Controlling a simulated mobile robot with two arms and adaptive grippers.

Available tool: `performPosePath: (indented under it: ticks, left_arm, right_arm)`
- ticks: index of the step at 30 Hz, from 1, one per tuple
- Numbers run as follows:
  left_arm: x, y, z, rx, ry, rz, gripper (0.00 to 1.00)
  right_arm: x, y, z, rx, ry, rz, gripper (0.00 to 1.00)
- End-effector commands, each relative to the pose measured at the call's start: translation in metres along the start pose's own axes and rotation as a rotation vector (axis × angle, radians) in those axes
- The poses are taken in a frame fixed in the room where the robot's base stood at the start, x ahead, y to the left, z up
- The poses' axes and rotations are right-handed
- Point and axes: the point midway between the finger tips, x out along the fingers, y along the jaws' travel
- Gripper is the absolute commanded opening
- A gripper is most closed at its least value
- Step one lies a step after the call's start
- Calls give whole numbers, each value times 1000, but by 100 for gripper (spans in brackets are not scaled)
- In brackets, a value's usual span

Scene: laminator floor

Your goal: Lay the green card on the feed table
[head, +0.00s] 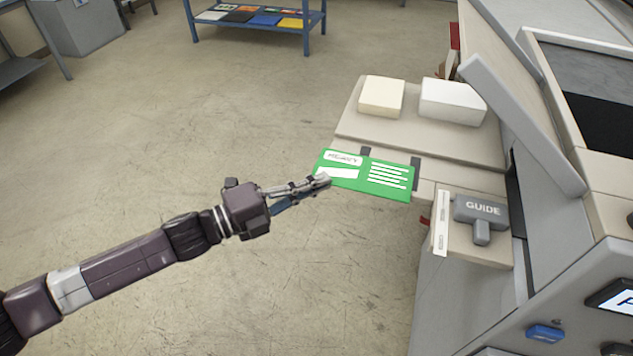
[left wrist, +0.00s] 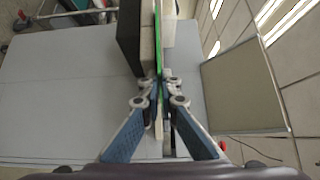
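The green card (head: 388,178) has white print and shows in the head view, in front of the beige feed table (head: 430,141) on the machine. My left gripper (head: 324,180) is shut on the card's left edge. In the left wrist view the card (left wrist: 158,40) shows edge-on, pinched between the fingertips of my left gripper (left wrist: 160,82). The card overlaps the table's near edge in the head view; whether it touches the table I cannot tell. My right gripper is not in view.
A cream block (head: 381,97) and a white block (head: 452,101) sit on the table's far part. A grey part marked GUIDE (head: 482,212) stands at the near right. A blue rack (head: 258,22) with coloured cards stands at the back.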

Motion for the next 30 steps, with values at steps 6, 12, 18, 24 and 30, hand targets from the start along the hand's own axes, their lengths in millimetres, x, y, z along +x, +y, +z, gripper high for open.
performPosePath:
  ticks: [6,12,18,24,30]
  left_arm:
    - [0,0,0,1,0,-1,0]
    - [0,2,0,2,0,0,12]
    - [0,2,0,1,0,0,12]
    - [-7,1,1,0,-2,2,12]
    - [-46,4,1,1,-4,4,12]
  right_arm:
    - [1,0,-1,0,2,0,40]
    - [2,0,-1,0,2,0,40]
    - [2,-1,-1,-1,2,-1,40]
    - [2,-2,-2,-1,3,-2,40]
    - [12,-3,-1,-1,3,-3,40]
